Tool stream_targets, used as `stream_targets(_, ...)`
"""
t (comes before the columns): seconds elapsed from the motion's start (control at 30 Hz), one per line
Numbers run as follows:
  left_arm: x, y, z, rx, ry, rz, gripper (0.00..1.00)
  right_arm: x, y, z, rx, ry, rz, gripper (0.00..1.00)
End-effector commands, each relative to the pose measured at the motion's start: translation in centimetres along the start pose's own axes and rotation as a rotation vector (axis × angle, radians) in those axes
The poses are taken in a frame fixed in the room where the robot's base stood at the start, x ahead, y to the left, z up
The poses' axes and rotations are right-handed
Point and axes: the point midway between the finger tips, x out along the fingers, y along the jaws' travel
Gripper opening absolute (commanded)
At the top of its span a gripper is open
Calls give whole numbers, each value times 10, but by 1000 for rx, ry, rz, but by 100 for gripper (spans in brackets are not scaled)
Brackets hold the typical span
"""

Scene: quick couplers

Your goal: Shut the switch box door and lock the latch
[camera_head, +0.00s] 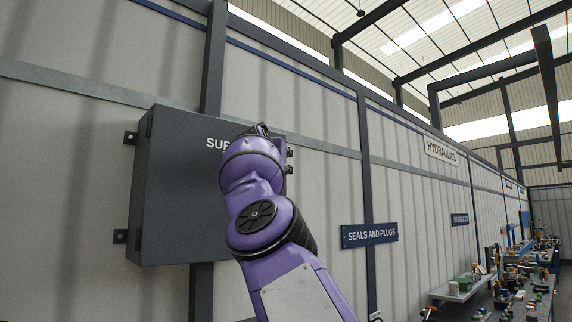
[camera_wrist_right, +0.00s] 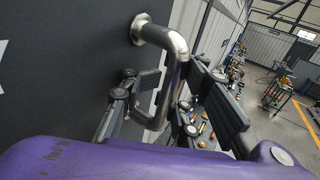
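The switch box (camera_head: 170,190) is a dark grey cabinet on the wall in the head view. Its front face with white lettering looks flush, but my purple right arm hides much of it, including the handle. In the right wrist view a bent metal handle (camera_wrist_right: 177,75) stands out from the dark door face (camera_wrist_right: 60,60). My right gripper (camera_wrist_right: 176,82) has its fingers on either side of the handle, close to it. Whether they press on it is unclear. The latch's locked state cannot be told. My left gripper is not in view.
The pale panelled wall has a dark post behind the box. A "SEALS AND PLUGS" sign (camera_head: 369,235) hangs to the right. Benches with small parts (camera_head: 510,290) stand at the far right.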

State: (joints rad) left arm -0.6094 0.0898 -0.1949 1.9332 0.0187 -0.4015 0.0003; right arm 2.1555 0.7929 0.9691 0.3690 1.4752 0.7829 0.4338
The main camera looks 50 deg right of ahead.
Motion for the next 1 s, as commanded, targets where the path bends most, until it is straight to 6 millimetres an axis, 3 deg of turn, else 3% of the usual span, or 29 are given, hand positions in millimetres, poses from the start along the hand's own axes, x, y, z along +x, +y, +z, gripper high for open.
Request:
stream_targets(0.03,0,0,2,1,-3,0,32,-1,7,-4,-4,4,9,23)
stream_targets(0.63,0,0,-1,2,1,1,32,-3,2,1,-1,-1,1,23)
stream_targets(1.0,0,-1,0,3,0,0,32,-29,2,0,2,-1,1,23)
